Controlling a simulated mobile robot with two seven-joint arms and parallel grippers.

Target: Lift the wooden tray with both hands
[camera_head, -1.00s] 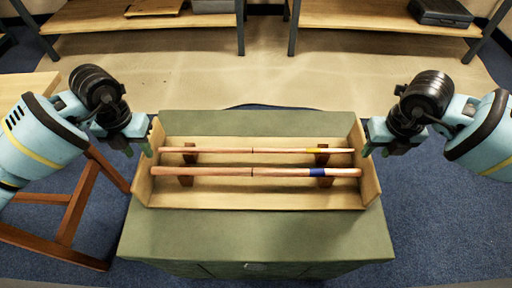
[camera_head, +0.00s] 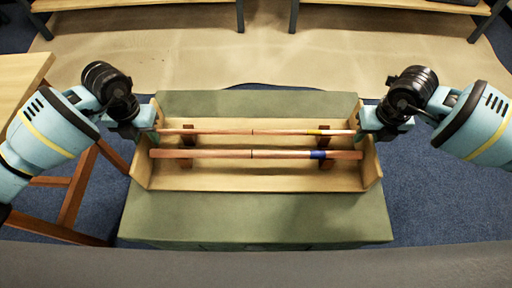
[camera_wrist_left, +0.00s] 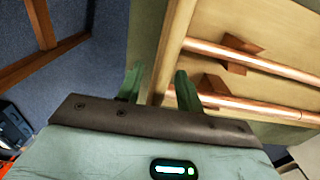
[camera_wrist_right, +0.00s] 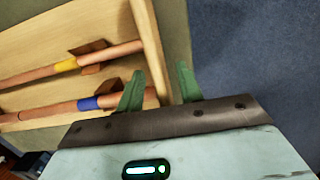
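The wooden tray (camera_head: 250,178) is a pale, shallow box with raised end walls, level on a green-covered stand. Two copper pipes lie across wooden supports in it, one with a yellow band (camera_head: 318,132) and one with a blue band (camera_head: 318,155). My left gripper (camera_head: 152,134) is at the left end wall; in the left wrist view its green fingers (camera_wrist_left: 158,88) are apart, on either side of that wall (camera_wrist_left: 172,45). My right gripper (camera_head: 364,136) is at the right end wall; in the right wrist view its fingers (camera_wrist_right: 160,88) are apart around that wall (camera_wrist_right: 150,42). Contact is unclear.
The green stand (camera_head: 255,218) has bare cloth in front of and behind the tray. A wooden table (camera_head: 22,85) with brown legs stands at the left. Shelving with dark legs (camera_head: 292,14) is at the back. Blue carpet (camera_head: 425,200) is open at the right.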

